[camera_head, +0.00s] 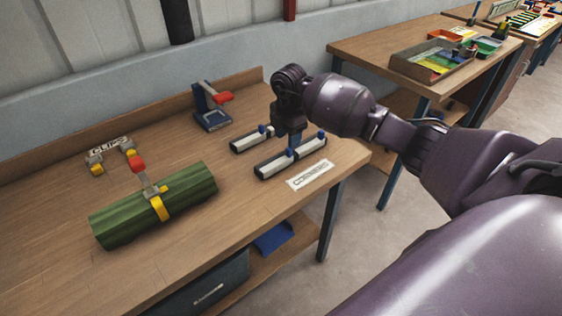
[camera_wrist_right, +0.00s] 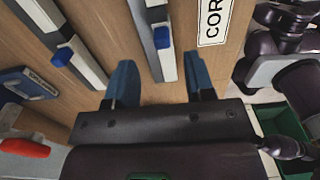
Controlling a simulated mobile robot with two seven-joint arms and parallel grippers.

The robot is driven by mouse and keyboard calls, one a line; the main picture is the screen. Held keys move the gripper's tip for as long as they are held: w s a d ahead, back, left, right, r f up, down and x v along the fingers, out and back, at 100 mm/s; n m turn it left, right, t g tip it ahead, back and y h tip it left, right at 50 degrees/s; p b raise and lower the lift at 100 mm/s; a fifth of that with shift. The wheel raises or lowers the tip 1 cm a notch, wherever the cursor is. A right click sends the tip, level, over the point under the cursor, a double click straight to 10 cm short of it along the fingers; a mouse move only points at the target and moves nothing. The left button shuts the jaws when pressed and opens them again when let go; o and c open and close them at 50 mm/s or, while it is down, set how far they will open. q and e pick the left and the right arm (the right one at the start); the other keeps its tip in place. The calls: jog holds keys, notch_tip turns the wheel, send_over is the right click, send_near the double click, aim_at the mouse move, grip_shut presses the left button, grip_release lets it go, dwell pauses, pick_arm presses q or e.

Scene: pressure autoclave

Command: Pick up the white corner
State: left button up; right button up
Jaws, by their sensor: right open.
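White corners, long white strips with dark edges and blue knobs, lie in two rows on the wooden bench in the head view: a front row (camera_head: 273,165) and a back row (camera_head: 246,141). My right gripper (camera_head: 291,140) points down over the front row and hides part of it. In the right wrist view its two blue fingers (camera_wrist_right: 161,82) are open, one on each side of a white corner (camera_wrist_right: 167,66) with a blue knob. I cannot tell whether they touch it. Another white corner (camera_wrist_right: 88,66) lies to the left, outside the fingers. My left gripper is not in view.
A "CORNERS" label (camera_head: 310,175) lies by the front row. A blue stand with a red handle (camera_head: 211,108) is behind. A second bench (camera_head: 365,49) holds trays.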

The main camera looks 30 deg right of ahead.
aim_at(288, 150)
jog(key=shift+s+f+b, duration=0.15)
jog(key=shift+f+b, duration=0.25)
jog(key=shift+f, duration=2.4)
jog(key=shift+r, duration=0.1)
grip_shut()
jog(key=shift+r, duration=0.1)
